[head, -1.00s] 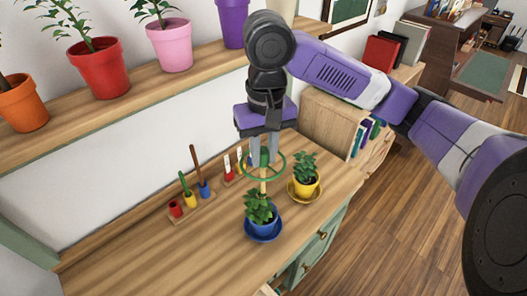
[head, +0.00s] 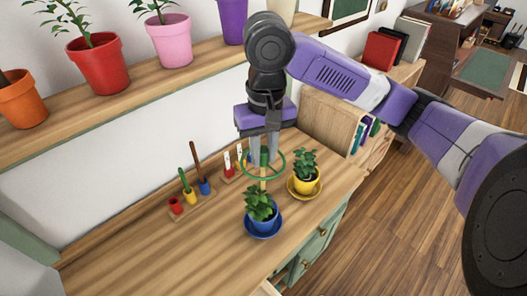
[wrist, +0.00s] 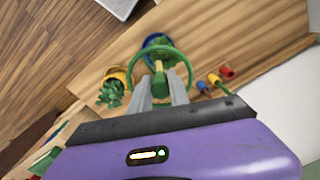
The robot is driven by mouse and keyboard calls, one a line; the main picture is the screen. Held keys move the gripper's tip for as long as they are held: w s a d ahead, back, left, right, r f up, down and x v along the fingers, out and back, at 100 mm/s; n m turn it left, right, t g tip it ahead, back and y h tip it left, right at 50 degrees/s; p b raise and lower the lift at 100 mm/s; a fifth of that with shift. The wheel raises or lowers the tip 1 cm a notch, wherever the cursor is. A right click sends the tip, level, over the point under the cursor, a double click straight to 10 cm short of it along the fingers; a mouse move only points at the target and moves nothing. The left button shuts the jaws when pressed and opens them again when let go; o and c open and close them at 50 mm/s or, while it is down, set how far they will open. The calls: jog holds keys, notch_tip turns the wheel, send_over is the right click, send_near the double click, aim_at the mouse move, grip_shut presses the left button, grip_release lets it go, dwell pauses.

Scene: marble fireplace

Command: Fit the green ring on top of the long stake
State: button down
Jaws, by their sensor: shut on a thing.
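My gripper (head: 263,160) points down above the work surface, its fingers shut on the green ring (head: 244,168). The ring is held roughly level and also shows in the wrist view (wrist: 134,62), with a green part of it between the fingertips. A pale yellow stake (head: 262,186) rises from the small blue plant pot (head: 262,226) just under the ring. Its top meets the ring's area in the head view, and I cannot tell whether it touches the ring or passes through it. The pot's plant also shows beyond the ring in the wrist view (wrist: 158,42).
A yellow pot with a plant (head: 305,182) stands close on the right. A wooden rack with red, yellow and blue holders (head: 190,197) is on the left, and another rack (head: 235,170) sits behind the gripper. The front left of the wooden surface (head: 150,250) is clear.

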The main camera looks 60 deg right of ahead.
jog(key=shift+f, duration=0.4)
dwell(0.3)
jog(key=c, duration=1.1)
grip_release()
jog(key=shift+c, duration=0.2)
jog(key=shift+r, duration=0.1)
notch_tip(320, 180, up, 8)
jog(key=shift+d+f, duration=0.1)
jog(key=shift+f, duration=0.1)
